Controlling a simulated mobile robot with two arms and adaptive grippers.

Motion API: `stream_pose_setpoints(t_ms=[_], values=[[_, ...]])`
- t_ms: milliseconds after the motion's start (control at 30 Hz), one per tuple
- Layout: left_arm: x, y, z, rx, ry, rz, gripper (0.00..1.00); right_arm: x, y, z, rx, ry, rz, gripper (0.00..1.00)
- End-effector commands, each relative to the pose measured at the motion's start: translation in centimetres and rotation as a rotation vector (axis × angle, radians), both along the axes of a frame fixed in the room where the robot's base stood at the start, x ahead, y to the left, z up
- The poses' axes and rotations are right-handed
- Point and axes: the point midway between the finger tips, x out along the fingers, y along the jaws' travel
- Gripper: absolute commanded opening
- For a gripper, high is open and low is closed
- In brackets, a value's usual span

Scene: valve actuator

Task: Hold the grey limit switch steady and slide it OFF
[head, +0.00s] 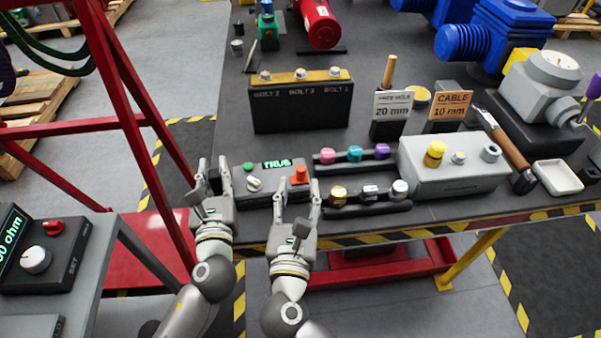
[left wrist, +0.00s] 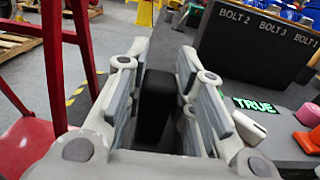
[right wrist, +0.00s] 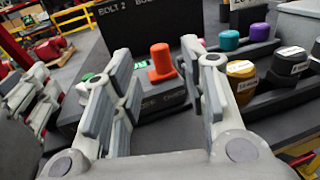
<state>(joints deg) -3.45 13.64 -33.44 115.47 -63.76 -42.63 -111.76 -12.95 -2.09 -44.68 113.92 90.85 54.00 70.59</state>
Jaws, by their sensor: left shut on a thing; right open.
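The grey box with a green "TRUE" display (head: 262,184), which looks like the limit switch, sits at the table's front left edge. It carries a green button, a white knob (head: 254,184) and an orange peg-like knob (head: 299,175). My left gripper (head: 212,176) is at the box's left end, shut on a dark upright block (left wrist: 156,100); whether the block belongs to the box is unclear. My right gripper (head: 297,202) is open at the box's right front. In the right wrist view the orange knob (right wrist: 162,62) stands ahead, between the open fingers and apart from them.
Racks of coloured plugs (head: 357,155) and capped pieces (head: 368,196) stand close right of my right gripper. A black bolt box (head: 300,108) stands behind. A grey box with a yellow knob (head: 455,178) is further right. A red frame (head: 130,95) rises left of my left arm.

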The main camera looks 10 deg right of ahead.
Motion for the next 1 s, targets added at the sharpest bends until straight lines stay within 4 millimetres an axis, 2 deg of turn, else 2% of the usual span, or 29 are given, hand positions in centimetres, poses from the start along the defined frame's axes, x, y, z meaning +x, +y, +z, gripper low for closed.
stream_pose_setpoints(t_ms=[100,300,467,733,1000], values=[[-0.1,-0.1,-0.2,-0.001,0.005,-0.002,0.0,2.2,-0.4,0.1,-0.003,-0.003,0.0,0.4],[-0.1,-0.1,-0.3,-0.001,0.006,-0.002,0.0,4.5,-0.9,0.0,-0.003,0.0,0.001,0.4],[-0.1,-0.1,-0.3,-0.001,0.006,-0.002,0.0,5.2,-1.0,0.0,-0.002,0.0,0.001,0.4],[-0.1,-0.1,-0.3,-0.001,0.006,-0.002,0.0,5.3,-1.1,-0.1,-0.002,0.001,0.001,0.4],[-0.1,-0.1,-0.3,-0.001,0.006,-0.002,0.0,5.3,-1.1,-0.1,-0.003,0.002,0.001,0.06]])
